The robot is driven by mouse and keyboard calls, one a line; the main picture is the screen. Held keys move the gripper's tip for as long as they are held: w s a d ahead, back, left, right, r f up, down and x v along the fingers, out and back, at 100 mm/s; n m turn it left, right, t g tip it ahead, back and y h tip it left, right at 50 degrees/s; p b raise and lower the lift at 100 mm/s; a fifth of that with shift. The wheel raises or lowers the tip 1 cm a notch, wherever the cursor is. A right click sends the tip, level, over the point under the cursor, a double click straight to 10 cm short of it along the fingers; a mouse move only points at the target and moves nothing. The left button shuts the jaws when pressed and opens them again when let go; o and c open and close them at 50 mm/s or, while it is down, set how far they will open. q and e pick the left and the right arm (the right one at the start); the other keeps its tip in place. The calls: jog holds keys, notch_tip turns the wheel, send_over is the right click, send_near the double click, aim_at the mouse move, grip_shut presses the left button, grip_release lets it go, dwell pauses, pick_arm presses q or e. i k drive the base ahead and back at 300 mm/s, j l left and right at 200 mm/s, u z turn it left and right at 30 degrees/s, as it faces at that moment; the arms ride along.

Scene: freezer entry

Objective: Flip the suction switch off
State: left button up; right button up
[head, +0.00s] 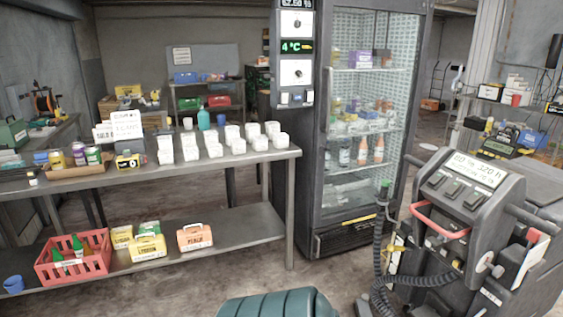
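A dark wheeled machine (445,235) stands at the right, with a black corrugated hose (381,255) running up its left side and looping at its base. Its sloped top panel has a white label (480,171) and a row of dark switches (453,190) below it. A red handle (440,222) is on its front. No switch is readable as the suction switch, and on or off cannot be told. Neither of my grippers is in view.
A glass-door fridge (372,215) with a control column (296,60) stands behind the machine. A metal table (240,158) with white cups fills the left; a red crate (73,268) is on its lower shelf. A ribbed green object (280,304) is at the bottom. Floor between is clear.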

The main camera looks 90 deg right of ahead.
aim_at(455, 185)
jog(key=z, duration=3.95)
